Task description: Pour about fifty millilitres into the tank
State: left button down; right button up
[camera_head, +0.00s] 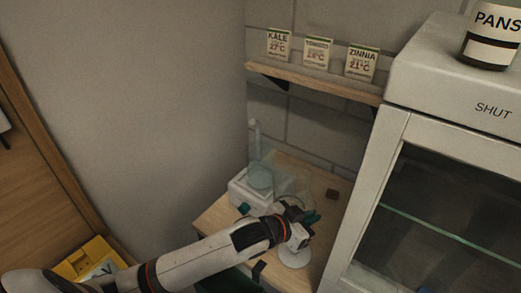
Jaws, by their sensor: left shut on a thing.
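A small white unit with a clear upper part, which looks like the tank (246,193), stands on the low wooden table against the wall. A tall, narrow clear tube (254,140) rises above it; whether it is part of the tank I cannot tell. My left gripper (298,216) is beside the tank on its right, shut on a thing. The held thing is mostly hidden by the gripper and is hard to make out. A faint clear shape shows just above the jaws. My right gripper is not in view.
A white round disc (294,254) is on the wooden table (217,216) below the gripper. A white cabinet (395,150) marked SHUT bounds the right. A shelf (315,78) with seed packets is above. A yellow box (95,255) is lower left.

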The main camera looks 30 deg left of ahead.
pick_arm(q)
jog(key=w+a+r+n+h, duration=0.1)
jog(key=a+r+n+h, duration=0.1)
jog(key=r, duration=0.4)
jog(key=w+a+r+n+g+h, duration=0.1)
jog(key=w+a+r+n, duration=0.1)
jog(key=r, duration=0.4)
jog(key=w+a+r+n+g+h, duration=0.1)
jog(key=a+r+n+h, duration=0.1)
jog(key=r, duration=0.4)
jog(key=shift+w+a+n+h, duration=0.35)
jog(key=shift+a+n, duration=0.55)
jog(key=shift+n, duration=0.3)
jog(key=shift+w+a+r+n, duration=0.2)
jog(key=shift+a+r+n, duration=0.1)
jog(key=shift+r, duration=0.05)
jog(key=shift+w+a+r+h, duration=0.1)
jog(key=shift+a+r+h, duration=0.1)
jog(key=shift+h, duration=0.05)
jog(key=shift+w+a+r+n, duration=0.25)
jog(key=shift+n, duration=0.05)
